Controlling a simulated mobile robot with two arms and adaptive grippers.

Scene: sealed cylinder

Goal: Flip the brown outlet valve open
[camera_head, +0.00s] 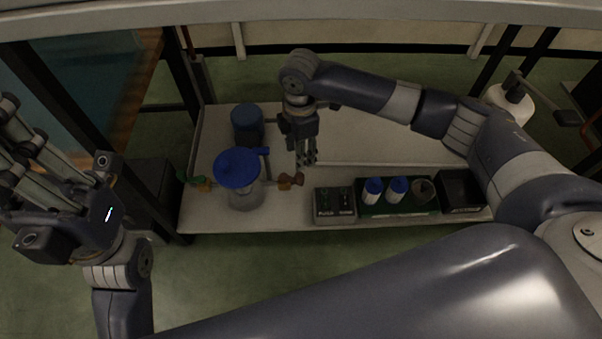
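The brown outlet valve (290,181) sticks out at the right side of the sealed cylinder (245,199), low above the bench. The cylinder has a wide blue top (237,168) and a small blue handle (263,153) beside it. My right gripper (306,160) points down just above and to the right of the brown valve, with no visible contact. Its fingers look close together, but their gap is unclear. My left gripper (14,138) is raised at the left edge, away from the cylinder, with its fingers apart and empty.
A blue canister (247,122) stands behind the cylinder. A grey box (334,205), a green rack (373,208) with blue-capped jars and a black bin (461,191) line the bench's front right. The bench (350,140) is clear behind them.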

